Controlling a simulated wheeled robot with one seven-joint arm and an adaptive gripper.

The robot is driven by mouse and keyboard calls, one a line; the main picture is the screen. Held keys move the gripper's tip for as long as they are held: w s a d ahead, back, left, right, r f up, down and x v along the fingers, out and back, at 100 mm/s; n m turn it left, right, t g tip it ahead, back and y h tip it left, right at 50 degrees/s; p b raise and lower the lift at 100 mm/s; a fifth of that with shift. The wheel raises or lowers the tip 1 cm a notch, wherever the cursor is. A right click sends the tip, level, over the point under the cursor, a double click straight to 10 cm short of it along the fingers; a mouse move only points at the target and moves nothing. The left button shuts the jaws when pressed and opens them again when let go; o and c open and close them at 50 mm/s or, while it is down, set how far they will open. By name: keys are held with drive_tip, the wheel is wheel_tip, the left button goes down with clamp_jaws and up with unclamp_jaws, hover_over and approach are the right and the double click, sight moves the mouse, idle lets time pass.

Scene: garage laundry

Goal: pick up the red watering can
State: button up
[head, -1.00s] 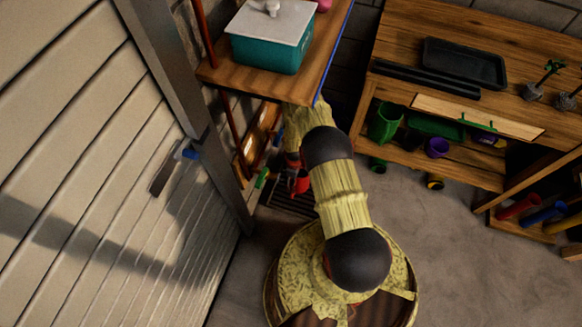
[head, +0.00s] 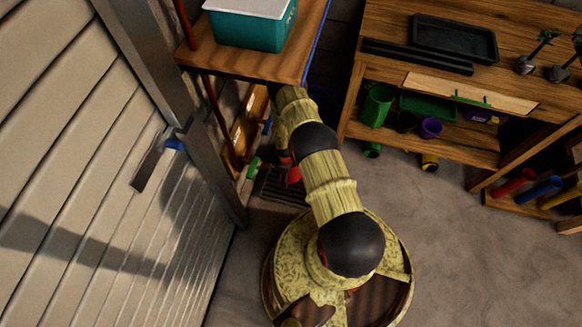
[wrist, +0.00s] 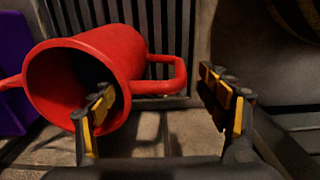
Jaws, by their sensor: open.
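The red watering can (wrist: 125,55) is large in the wrist view, its round mouth facing me and tilted. Its loop handle (wrist: 181,75) sticks out to the right, and a red spout stub shows at the left edge. My gripper (wrist: 158,88) is open. The handle lies between the two fingers in the picture. The left finger overlaps the can's mouth; I cannot tell if it is inside or in front. The right finger is to the right of the handle, with a gap. In the head view only a bit of the can (head: 294,175) shows beside my arm.
A wooden shelf (head: 235,62) with a teal box (head: 248,30) overhangs my arm. A dark slatted grate (head: 278,186) lies below. A purple object (wrist: 12,75) stands left of the can. The garage door (head: 90,200) is left, a workbench (head: 385,85) right. Floor (head: 440,250) is clear.

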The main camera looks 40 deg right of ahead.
drive_tip(key=shift+c, duration=1.2)
drive_tip(key=shift+s, duration=0.1)
clamp_jaws()
